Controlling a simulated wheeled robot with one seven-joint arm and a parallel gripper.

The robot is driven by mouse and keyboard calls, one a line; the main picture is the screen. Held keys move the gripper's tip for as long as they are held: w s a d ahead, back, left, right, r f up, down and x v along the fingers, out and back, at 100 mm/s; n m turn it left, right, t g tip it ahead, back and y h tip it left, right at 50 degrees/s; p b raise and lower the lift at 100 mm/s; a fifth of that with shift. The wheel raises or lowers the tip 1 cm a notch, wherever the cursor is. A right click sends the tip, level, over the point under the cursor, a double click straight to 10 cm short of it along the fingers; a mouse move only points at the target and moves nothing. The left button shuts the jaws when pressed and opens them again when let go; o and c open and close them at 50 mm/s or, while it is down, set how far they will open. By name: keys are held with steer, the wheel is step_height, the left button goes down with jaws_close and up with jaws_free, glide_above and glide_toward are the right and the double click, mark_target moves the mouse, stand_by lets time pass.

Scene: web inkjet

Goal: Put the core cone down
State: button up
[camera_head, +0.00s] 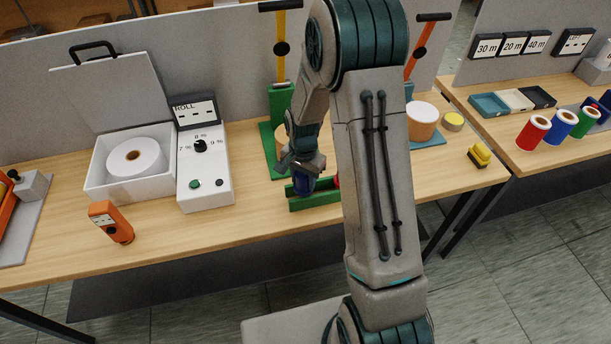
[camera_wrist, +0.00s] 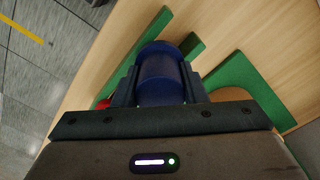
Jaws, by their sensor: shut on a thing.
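The core cone, a dark blue rounded piece (camera_head: 303,184), is between the fingers of my gripper (camera_head: 302,170). In the wrist view the blue piece (camera_wrist: 160,72) fills the space between the two dark fingers, and my gripper (camera_wrist: 158,88) is shut on it. It is at a green rack with low rails (camera_head: 316,202), which also shows in the wrist view (camera_wrist: 140,50). I cannot tell whether the piece touches the rack. A red piece (camera_head: 337,181) beside it is mostly hidden behind my arm; a bit of red shows in the wrist view (camera_wrist: 103,103).
A green stand with a yellow lever (camera_head: 281,105) is close behind my gripper. Left are a grey control box (camera_head: 204,165), a white box with a roll (camera_head: 130,187) and an orange handheld device (camera_head: 112,222). Yellow blocks (camera_head: 480,155) lie right. The front-left table is mostly clear.

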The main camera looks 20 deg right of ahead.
steer(key=shift+f+b, duration=0.45)
steer(key=shift+b, duration=0.1)
steer(key=o, duration=1.1)
steer(key=shift+o, duration=0.2)
steer(key=shift+r, duration=0.1)
